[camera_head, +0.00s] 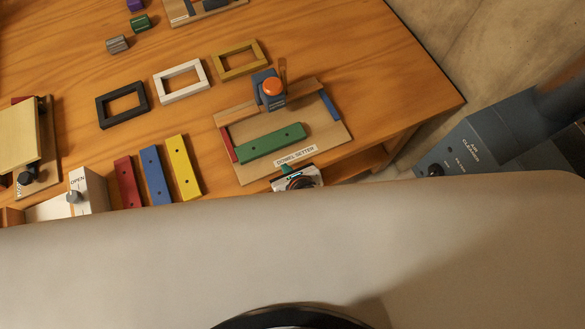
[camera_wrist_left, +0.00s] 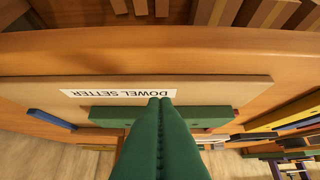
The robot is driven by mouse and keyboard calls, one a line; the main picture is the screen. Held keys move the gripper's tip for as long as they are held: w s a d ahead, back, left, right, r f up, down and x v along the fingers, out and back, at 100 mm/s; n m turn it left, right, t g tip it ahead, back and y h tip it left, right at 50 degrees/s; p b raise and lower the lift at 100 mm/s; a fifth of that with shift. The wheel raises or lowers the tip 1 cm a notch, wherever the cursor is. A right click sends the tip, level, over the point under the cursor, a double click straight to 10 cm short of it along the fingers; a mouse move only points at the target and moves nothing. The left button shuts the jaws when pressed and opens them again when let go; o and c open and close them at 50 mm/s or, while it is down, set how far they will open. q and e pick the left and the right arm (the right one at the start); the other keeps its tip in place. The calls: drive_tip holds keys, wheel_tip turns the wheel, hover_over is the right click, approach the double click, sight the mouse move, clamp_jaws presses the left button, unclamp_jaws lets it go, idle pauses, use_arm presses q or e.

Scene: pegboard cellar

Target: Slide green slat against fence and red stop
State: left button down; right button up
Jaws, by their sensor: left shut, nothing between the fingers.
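The green slat (camera_head: 270,144) lies on the wooden dowel setter board (camera_head: 335,142). The fence (camera_head: 240,112), a wooden strip along the board's back, is apart from the slat, with bare board between. The red stop (camera_head: 227,145) is at the board's left end, close to the slat's left end; I cannot tell whether they touch. My left gripper (camera_head: 287,168) is at the board's front edge, on the near side of the slat. In the left wrist view its green fingers (camera_wrist_left: 160,101) are shut and empty, hiding the middle of the slat (camera_wrist_left: 105,114). My right gripper is not in view.
A blue block (camera_head: 329,106) sits at the board's right end. An orange knob (camera_head: 271,87) on a blue mount stands at the fence. Red, blue and yellow slats (camera_head: 183,167) lie left of the board. Three frames (camera_head: 181,81) lie behind.

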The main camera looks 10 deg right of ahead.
sight(271, 140)
use_arm(q)
drive_tip(key=shift+w+a+f+p, duration=0.1)
drive_tip(key=shift+w+a+f, duration=0.15)
drive_tip(key=shift+w, duration=0.6)
drive_tip(key=shift+w+a+f+p, duration=0.2)
drive_tip(key=shift+w+a, duration=0.1)
drive_tip(key=shift+w, duration=0.5)
drive_tip(key=shift+w+a+f+p, duration=0.1)
drive_tip(key=shift+w+a+f, duration=0.15)
drive_tip(key=shift+w, duration=0.6)
drive_tip(key=w, duration=0.1)
drive_tip(key=w+p, duration=0.1)
drive_tip(key=w+a+p, duration=0.1)
drive_tip(key=shift+w+r, duration=0.15)
drive_tip(key=shift+r, duration=0.25)
drive_tip(key=w, duration=0.1)
drive_tip(key=w+a, duration=0.1)
drive_tip(key=w, duration=0.3)
drive_tip(key=shift+a+f+p, duration=0.3)
drive_tip(key=shift+a+p, duration=0.05)
drive_tip(key=shift+a, duration=0.05)
